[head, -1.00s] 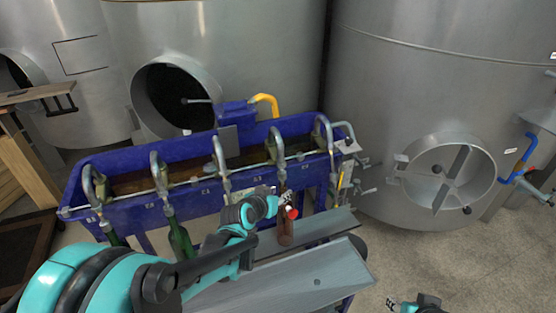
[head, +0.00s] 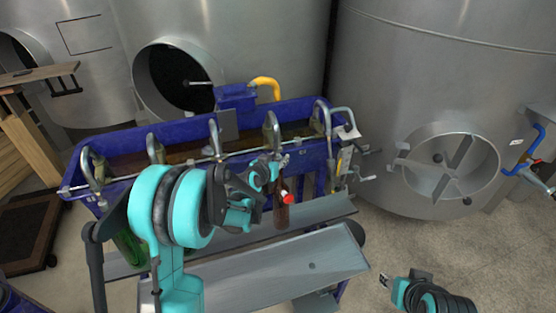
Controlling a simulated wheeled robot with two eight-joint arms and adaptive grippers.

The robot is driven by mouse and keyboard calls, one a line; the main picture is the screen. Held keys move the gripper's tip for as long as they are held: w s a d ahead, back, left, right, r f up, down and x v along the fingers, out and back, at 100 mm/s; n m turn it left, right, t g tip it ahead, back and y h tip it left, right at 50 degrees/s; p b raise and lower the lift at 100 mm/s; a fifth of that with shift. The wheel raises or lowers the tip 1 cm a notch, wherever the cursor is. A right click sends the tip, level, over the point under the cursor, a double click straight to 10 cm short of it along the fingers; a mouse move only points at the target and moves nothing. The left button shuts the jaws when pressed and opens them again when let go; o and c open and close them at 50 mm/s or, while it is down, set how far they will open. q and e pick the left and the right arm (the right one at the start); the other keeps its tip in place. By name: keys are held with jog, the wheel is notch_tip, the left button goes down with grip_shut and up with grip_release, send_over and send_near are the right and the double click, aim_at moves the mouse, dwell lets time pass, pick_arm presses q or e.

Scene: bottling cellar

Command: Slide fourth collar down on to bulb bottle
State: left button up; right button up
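A brown bottle (head: 281,214) stands upright on the grey shelf under the fourth filling spout (head: 271,132), counted from the left. A small red and white piece (head: 288,198) shows in front of its upper part; I cannot tell what it is fixed to. My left gripper (head: 280,164) is at the lower end of that spout, above the bottle. Its fingers are too small and overlapped to tell whether they are open or hold the collar, which I cannot make out. My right gripper (head: 385,281) is at the lower right, away from the filler, its fingers unclear.
The blue filler trough (head: 117,151) carries several hooked spouts. A green bottle (head: 130,246) stands under the left end, partly behind my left arm. A grey sloping tray (head: 285,266) lies in front. Steel tanks (head: 420,70) stand behind.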

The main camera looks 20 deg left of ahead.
pick_arm(q)
jog(key=c, duration=0.4)
jog(key=shift+s+d+f+b, duration=0.1)
jog(key=shift+s+f+b, duration=0.1)
jog(key=shift+f+b, duration=1.15)
jog(key=shift+c, duration=0.2)
jog(key=o, duration=0.4)
jog(key=shift+r, duration=0.1)
jog(key=shift+o, duration=0.2)
jog(key=v, duration=1.2)
